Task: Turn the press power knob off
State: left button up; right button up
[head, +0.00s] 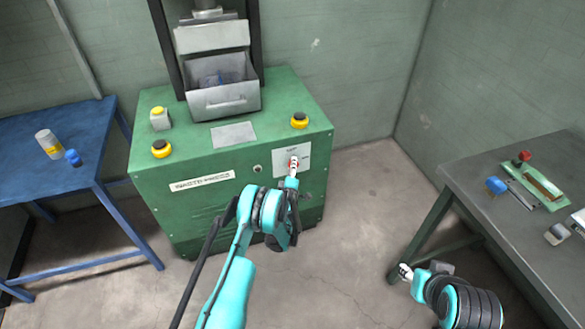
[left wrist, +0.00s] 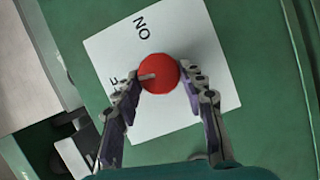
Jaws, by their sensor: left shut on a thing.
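The green press (head: 225,215) stands against the back wall. On the right of its front is a white plate (head: 303,153) with the red power knob (head: 294,161). In the left wrist view the round red knob (left wrist: 160,72) has a pale pointer mark aimed left, towards a partly hidden label ending in F; ON is printed above it. My left gripper (head: 292,170) is shut on the knob, one finger on each side of it, as the left wrist view (left wrist: 160,88) shows. My right gripper (head: 404,271) is low at the right, away from the press; its jaws are too small to read.
The press carries yellow-and-black buttons (head: 161,149) and a grey tray (head: 226,101). A blue table (head: 60,181) at left holds a spray can (head: 48,144) and a blue cap (head: 73,157). A grey table (head: 500,205) at right holds tools. The floor between is clear.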

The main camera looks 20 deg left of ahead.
pick_arm(q)
jog(key=shift+n, duration=0.5)
jog(key=o, duration=1.2)
jog(key=shift+c, duration=0.2)
